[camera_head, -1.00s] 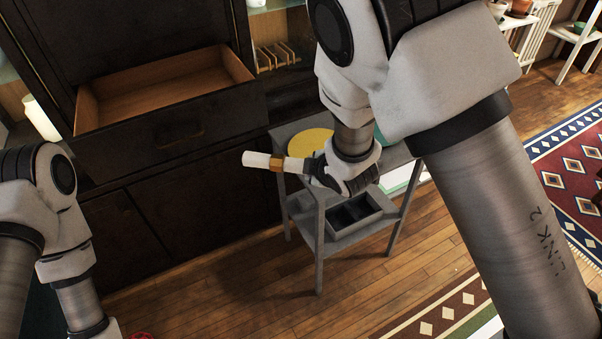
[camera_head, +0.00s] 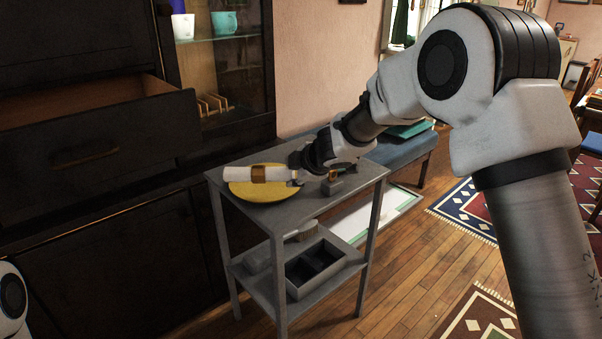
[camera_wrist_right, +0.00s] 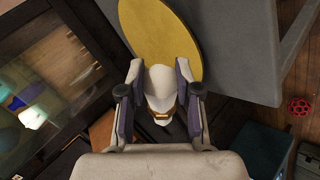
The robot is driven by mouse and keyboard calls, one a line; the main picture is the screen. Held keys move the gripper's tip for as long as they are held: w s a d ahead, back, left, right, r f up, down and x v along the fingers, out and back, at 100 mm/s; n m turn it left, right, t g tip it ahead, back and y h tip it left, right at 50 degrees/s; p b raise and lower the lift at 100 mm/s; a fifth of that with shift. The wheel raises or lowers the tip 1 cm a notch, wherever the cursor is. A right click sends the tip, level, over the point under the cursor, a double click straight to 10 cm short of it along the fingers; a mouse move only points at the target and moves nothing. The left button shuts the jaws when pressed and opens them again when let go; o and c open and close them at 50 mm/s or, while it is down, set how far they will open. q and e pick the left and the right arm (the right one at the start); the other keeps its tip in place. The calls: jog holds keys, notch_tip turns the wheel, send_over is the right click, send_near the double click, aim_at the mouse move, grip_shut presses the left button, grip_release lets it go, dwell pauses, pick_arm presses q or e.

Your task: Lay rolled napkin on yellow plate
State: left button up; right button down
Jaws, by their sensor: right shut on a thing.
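The rolled napkin (camera_head: 235,177) is white with a gold band. My right gripper (camera_head: 296,175) is shut on one end of it and holds it roughly level in front of or over the yellow plate (camera_head: 268,192). The yellow plate lies on the grey side table's top (camera_head: 315,200). In the right wrist view the napkin (camera_wrist_right: 160,82) sits between the fingers (camera_wrist_right: 160,100), with the plate (camera_wrist_right: 160,35) beyond it. I cannot tell the gap between napkin and plate. My left gripper is out of view.
The table's lower shelf holds a grey divided box (camera_head: 322,266). A dark cabinet with an open drawer (camera_head: 95,120) stands at left. A blue bench (camera_head: 405,150) is behind the table.

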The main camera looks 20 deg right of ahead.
pick_arm(q)
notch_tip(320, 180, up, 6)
jog(key=p, duration=0.5)
pick_arm(e)
send_over(312, 187)
jog(key=shift+w+d+f, duration=0.1)
jog(key=shift+d+f, duration=0.05)
jog(key=shift+f, duration=0.1)
notch_tip(312, 187, down, 4)
jog(key=b, duration=0.4)
jog(key=shift+f+b, duration=0.15)
jog(key=shift+b, duration=0.2)
jog(key=shift+f, duration=0.1)
jog(key=shift+r, duration=0.25)
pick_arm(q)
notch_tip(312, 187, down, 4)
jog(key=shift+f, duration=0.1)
pick_arm(e)
jog(key=shift+f, duration=0.1)
jog(key=c, duration=1.1)
grip_release()
jog(key=shift+f, duration=0.1)
